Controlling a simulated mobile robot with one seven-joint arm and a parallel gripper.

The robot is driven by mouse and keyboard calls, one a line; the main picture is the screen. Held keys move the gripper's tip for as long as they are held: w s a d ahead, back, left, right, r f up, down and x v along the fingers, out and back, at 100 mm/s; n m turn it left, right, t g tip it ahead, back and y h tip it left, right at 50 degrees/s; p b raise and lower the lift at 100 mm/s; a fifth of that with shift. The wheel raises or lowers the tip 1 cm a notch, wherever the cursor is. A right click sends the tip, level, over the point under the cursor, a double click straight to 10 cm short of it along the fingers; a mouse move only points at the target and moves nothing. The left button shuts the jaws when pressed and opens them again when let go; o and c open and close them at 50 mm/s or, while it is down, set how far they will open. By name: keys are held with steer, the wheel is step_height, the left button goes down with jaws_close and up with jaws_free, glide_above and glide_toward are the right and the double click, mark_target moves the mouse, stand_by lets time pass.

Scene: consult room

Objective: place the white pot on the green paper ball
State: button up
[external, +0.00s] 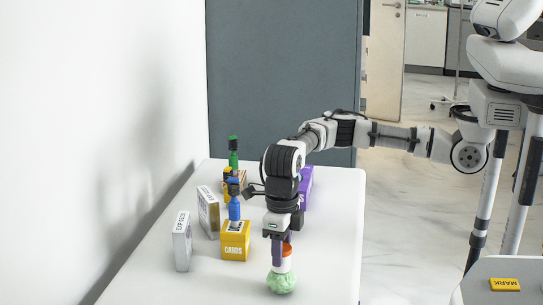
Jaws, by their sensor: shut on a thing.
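The white pot (283,265), with an orange band at its top, is upright in my gripper (283,251). My gripper points straight down and is shut on the pot's upper part. The green paper ball (281,283) is a crumpled pale-green lump on the white table, near its front edge. The pot is directly above the ball in this view, and its lower edge meets the ball's top. I cannot tell whether the two touch or a small gap remains. The fingers hide part of the pot's top.
A yellow cards box (235,246) with a blue bottle (234,208) above it stands left of my gripper. Two upright boxes (182,242) (208,212) stand farther left. A green-capped bottle (233,155) and a purple box (306,187) are behind. The table's (335,240) right side is clear.

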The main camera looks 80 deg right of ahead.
steer(key=o, duration=0.9)
steer(key=shift+o, duration=0.2)
steer(key=shift+r, duration=0.1)
step_height(320, 180, up, 12)
